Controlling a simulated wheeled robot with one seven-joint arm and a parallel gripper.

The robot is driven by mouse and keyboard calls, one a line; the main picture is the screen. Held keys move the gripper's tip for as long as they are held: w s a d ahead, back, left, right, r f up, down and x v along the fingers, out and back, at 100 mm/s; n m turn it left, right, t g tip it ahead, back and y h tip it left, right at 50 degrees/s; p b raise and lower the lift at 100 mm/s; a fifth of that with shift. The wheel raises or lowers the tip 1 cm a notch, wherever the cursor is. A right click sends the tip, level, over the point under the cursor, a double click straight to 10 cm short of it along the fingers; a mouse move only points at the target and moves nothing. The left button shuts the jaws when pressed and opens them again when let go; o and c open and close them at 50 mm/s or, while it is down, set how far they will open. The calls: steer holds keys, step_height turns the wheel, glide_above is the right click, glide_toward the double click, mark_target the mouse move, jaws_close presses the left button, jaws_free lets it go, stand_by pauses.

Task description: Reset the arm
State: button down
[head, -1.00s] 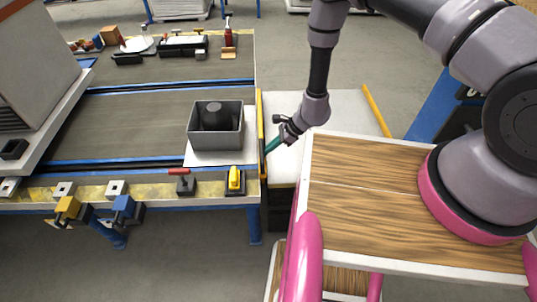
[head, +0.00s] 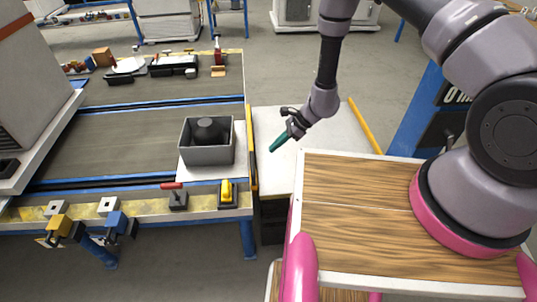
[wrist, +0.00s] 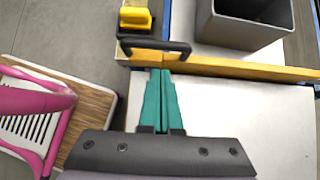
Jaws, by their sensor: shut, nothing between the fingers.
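My gripper (head: 280,142) has teal fingers that are closed together with nothing between them. In the head view it hangs from my arm above the white surface right of the conveyor table, tilted down to the left. In the wrist view my gripper (wrist: 160,100) points toward a yellow edge rail (wrist: 225,66) and a black handle beside it. The fingertips appear close to the rail in that view, but I cannot tell whether they touch it.
A grey open bin (head: 207,141) with a dark round object stands on the conveyor table. A yellow-handled clamp (head: 228,192) and a red-handled one (head: 174,195) sit on its front edge. My wooden-topped base is at right. The white surface (head: 275,175) under my gripper looks clear.

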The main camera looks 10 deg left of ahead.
steer(key=shift+d+r, duration=0.15)
steer(key=shift+d, duration=0.05)
stand_by(0.3)
steer(key=w+d+r+n+t, duration=0.1)
steer(key=w+d+r+n, duration=0.15)
steer(key=r, duration=1.05)
steer(key=w+d+r+n, duration=0.15)
steer(key=d+r, duration=0.25)
steer(key=r, duration=0.9)
steer(key=w+d+r+n+t, duration=0.1)
steer(key=w+d+r+n, duration=0.15)
steer(key=r, duration=1.05)
steer(key=s+d+r+n+t+h, duration=0.4)
steer(key=s+d+r+t, duration=0.3)
steer(key=s+d+r, duration=1.2)
steer(key=d+r+h, duration=0.1)
steer(key=d, duration=0.2)
steer(key=shift+d+r+h, duration=0.2)
steer(key=shift+d+h, duration=0.1)
steer(key=shift+h, duration=0.1)
steer(key=shift+n, duration=0.25)
